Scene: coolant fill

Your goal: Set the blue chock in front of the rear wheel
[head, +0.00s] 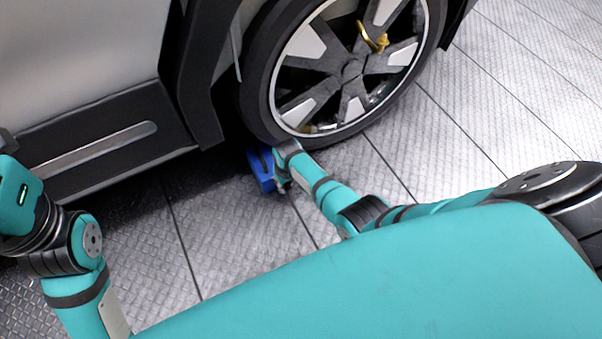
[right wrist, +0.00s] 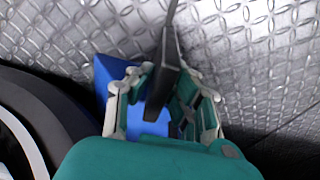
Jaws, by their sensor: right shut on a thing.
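The rear wheel (head: 352,68), with a dark tyre and silver spokes, stands at the top centre of the head view; its tyre (right wrist: 48,100) fills the left edge of the right wrist view. The blue chock (head: 260,170) is low beside the tyre's lower left, under the car's side. Whether it touches the tyre or floor is unclear. My right gripper (head: 283,180) is at the chock's right side. In the right wrist view its fingers (right wrist: 160,100) close around a dark bar over the blue chock (right wrist: 103,75), partly hiding it. My left arm shows at left; its fingertips are out of view.
The car's dark sill (head: 95,145) overhangs the shadowed floor left of the wheel. A yellow valve-like piece (head: 373,38) sits on the wheel. The patterned metal floor (head: 225,235) is clear in front of the car. A thin dark cord (right wrist: 171,12) rises from the bar.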

